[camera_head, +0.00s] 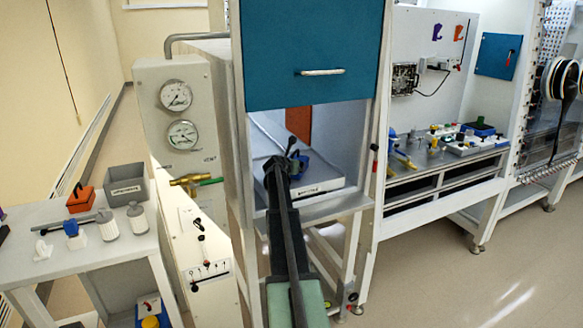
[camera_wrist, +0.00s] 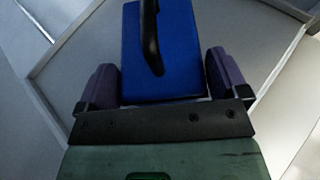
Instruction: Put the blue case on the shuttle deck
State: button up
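The blue case (camera_wrist: 178,60), with a black handle on top, lies between the two fingers of my gripper (camera_wrist: 162,80) in the wrist view. The fingers stand close along both its sides, and my gripper looks shut on it. In the head view, the case (camera_head: 299,163) shows as a small blue patch by my gripper (camera_head: 285,163), partly hidden by my arm. It is over the pale labelled deck (camera_head: 325,183) inside the open chamber. The deck's raised rim (camera_wrist: 62,45) also shows in the wrist view. I cannot tell whether the case touches the deck.
A raised teal door (camera_head: 310,50) hangs above the chamber opening. A gauge panel (camera_head: 178,115) stands to the left. A side table (camera_head: 85,255) holds a grey bin (camera_head: 127,182) and small items. A bench with valves (camera_head: 440,150) is on the right.

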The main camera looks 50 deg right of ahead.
jog(key=shift+o, duration=0.4)
jog(key=shift+r+p, duration=0.3)
jog(key=p+v, duration=0.4)
jog(key=v, duration=0.8)
